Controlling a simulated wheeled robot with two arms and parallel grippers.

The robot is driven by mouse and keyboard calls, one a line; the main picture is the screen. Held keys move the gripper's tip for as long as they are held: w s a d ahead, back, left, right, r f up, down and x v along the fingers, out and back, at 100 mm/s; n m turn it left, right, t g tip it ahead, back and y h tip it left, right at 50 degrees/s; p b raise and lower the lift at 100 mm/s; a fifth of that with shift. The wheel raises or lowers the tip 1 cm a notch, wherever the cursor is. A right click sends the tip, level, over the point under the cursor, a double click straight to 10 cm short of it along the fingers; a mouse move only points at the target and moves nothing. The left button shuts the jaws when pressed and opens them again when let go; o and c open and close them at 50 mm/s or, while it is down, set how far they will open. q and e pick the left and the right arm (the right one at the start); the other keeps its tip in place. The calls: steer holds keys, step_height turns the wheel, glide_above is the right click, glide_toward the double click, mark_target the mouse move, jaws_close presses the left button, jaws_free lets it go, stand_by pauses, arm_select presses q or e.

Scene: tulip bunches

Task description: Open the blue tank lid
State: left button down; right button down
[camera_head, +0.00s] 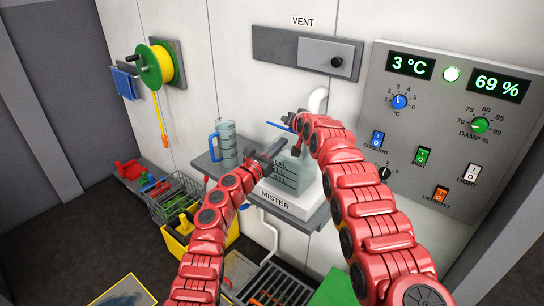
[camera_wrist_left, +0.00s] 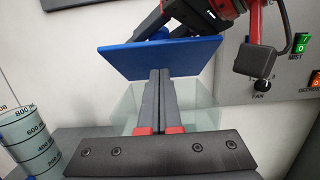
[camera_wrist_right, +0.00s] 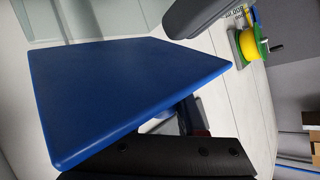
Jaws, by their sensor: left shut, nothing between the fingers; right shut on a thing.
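The blue lid (camera_wrist_left: 160,58) is held above the clear mister tank (camera_head: 288,178) and looks tilted. In the head view it shows only as a thin blue strip (camera_head: 278,127), and in the right wrist view as a broad blue plate (camera_wrist_right: 125,95). My right gripper (camera_head: 299,124) is shut on the lid; its grip is mostly hidden. My left gripper (camera_head: 272,152) is shut and empty at the tank's upper left. In the left wrist view its fingers (camera_wrist_left: 159,76) overlap the lid's lower edge; I cannot tell whether they touch it.
A measuring jug with a blue handle (camera_head: 227,142) stands left of the tank on the grey shelf (camera_head: 208,165). The control panel (camera_head: 435,150) is close to my right arm. A yellow bucket (camera_head: 178,249) and wire basket (camera_head: 170,205) are lower left. A vent slider (camera_head: 308,54) is above.

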arm_select(q)
steer(key=shift+w+d+r, duration=0.3)
steer(key=shift+w+r, duration=0.15)
steer(key=shift+r, duration=0.25)
